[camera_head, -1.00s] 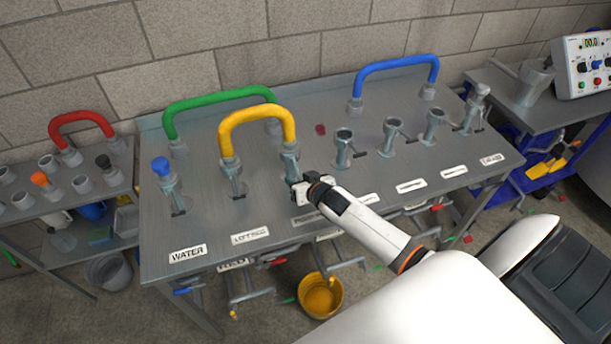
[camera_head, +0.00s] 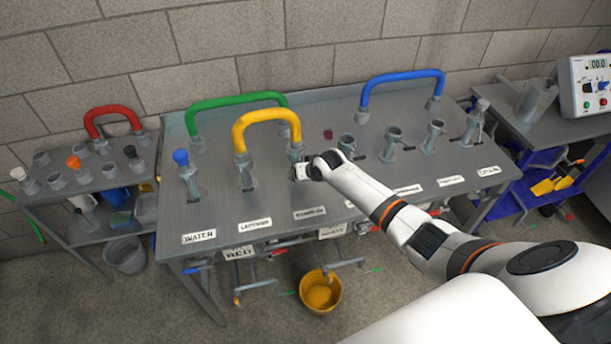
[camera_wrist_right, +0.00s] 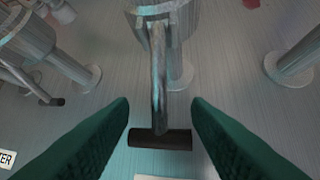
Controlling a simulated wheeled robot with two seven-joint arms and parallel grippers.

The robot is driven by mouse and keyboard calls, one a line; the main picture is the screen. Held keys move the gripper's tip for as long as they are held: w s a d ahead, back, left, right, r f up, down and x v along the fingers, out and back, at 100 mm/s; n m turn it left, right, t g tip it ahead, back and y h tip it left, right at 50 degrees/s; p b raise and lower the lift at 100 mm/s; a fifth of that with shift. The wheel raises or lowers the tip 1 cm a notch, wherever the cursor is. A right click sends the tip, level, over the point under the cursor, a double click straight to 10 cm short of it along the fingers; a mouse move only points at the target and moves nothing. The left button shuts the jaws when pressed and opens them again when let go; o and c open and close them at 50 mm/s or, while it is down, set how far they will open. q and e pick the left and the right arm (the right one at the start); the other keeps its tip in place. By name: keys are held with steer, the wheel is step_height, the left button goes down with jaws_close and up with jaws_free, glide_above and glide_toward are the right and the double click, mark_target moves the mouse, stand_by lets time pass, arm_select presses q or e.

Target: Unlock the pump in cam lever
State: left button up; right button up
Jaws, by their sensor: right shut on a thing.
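A cam lever (camera_wrist_right: 157,85) with a dark crossbar grip (camera_wrist_right: 160,140) hangs from a metal coupling (camera_wrist_right: 180,18) in the right wrist view. My right gripper (camera_wrist_right: 160,130) has its green fingers on either side of the grip and is shut on it. In the head view my right gripper (camera_head: 300,172) is at the coupling under the right end of the yellow hose (camera_head: 265,113), and it hides most of the lever. The label in front of this coupling (camera_head: 310,213) is too blurred to read surely. My left gripper is not in view.
Other couplings stand along the metal bench (camera_head: 225,208), with a blue-capped one (camera_head: 182,160) at the WATER label (camera_head: 199,237). A green hose (camera_head: 230,99) and a blue hose (camera_head: 400,76) arch behind. A yellow bucket (camera_head: 320,292) stands below the front edge.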

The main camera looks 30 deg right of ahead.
steer(key=shift+w+r, duration=0.15)
steer(key=shift+r, duration=0.05)
stand_by(0.9)
steer(key=o, duration=1.2)
steer(key=shift+o, duration=0.7)
steer(key=shift+a+f, duration=0.1)
steer(key=v, duration=1.2)
